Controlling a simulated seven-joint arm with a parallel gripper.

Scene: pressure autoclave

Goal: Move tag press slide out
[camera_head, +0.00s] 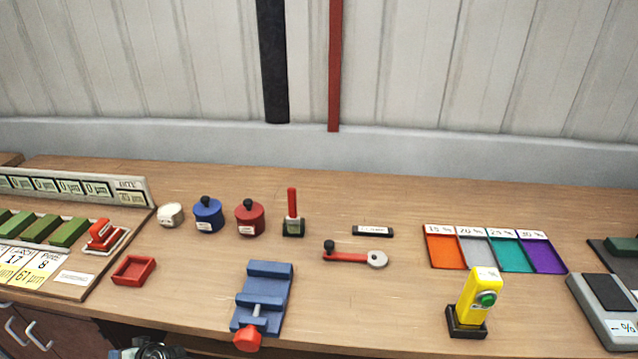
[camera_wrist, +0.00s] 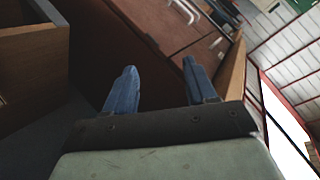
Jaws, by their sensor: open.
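A blue vise-like device (camera_head: 265,294) with a red knob (camera_head: 248,338) at its near end sits at the front middle of the bench in the head view. A small red press-like tool (camera_head: 104,236) stands on a pale base at the left. No label shows which of them is the tag press, and I cannot make out a slide position. My gripper (camera_wrist: 160,80) shows in the wrist view with its two blue fingers apart and nothing between them. It faces cabinet fronts, away from the bench-top objects. A dark part of my arm shows at the head view's bottom edge.
Blue (camera_head: 208,215) and red (camera_head: 250,217) pots, a red-handled stamp (camera_head: 292,222) and a red lever (camera_head: 345,254) stand behind the blue device. A red tray (camera_head: 134,270) is left. A yellow device (camera_head: 476,300) and coloured trays (camera_head: 442,252) are right. Bare wood lies between.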

